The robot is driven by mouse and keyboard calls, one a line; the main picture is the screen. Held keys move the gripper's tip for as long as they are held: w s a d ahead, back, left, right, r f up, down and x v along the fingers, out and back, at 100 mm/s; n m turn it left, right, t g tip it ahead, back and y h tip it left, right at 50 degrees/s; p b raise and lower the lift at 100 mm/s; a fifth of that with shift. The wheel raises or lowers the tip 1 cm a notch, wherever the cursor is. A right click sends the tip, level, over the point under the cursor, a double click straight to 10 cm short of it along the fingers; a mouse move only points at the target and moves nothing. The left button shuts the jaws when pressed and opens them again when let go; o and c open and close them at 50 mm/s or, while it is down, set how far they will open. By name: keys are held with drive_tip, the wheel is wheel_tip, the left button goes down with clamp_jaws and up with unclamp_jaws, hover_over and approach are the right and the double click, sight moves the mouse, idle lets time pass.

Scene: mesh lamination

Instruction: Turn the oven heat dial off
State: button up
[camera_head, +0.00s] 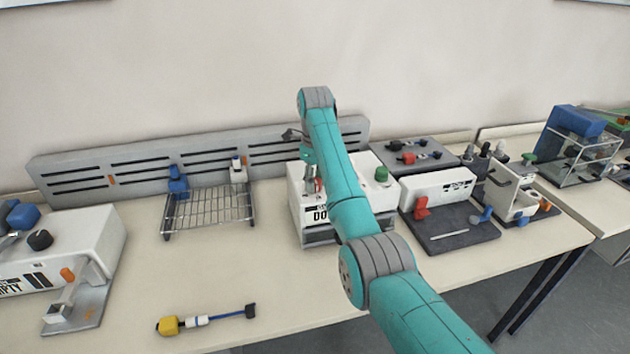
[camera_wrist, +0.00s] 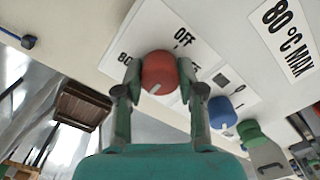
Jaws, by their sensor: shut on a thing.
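The red heat dial (camera_wrist: 159,73) sits on a white panel in the wrist view, beside the printed words OFF (camera_wrist: 183,37) and a partly hidden 80. A short white mark shows on the dial's near side; I cannot tell exactly which label it lines up with. My gripper (camera_wrist: 158,70) has one finger on each side of the dial and is shut on it. In the head view my arm reaches over the white oven box (camera_head: 300,213) and hides much of it. My gripper there (camera_head: 311,176) is at the box's top, with a bit of red at it.
A blue knob (camera_wrist: 222,112) and a green knob (camera_wrist: 256,136) stand close to the dial. The green knob (camera_head: 381,174) also shows in the head view. A wire rack (camera_head: 208,208) is left of the oven, and a dark tray (camera_head: 470,237) is to its right.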

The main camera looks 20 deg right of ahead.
drive_tip(key=n, duration=0.5)
drive_tip(key=shift+n, duration=0.3)
drive_tip(key=n, duration=0.4)
drive_tip(key=shift+n, duration=0.3)
drive_tip(key=n, duration=1.2)
drive_tip(key=shift+n, duration=0.3)
drive_tip(key=n, duration=0.4)
drive_tip(key=shift+n, duration=0.3)
drive_tip(key=n, duration=0.4)
drive_tip(key=shift+n, duration=2)
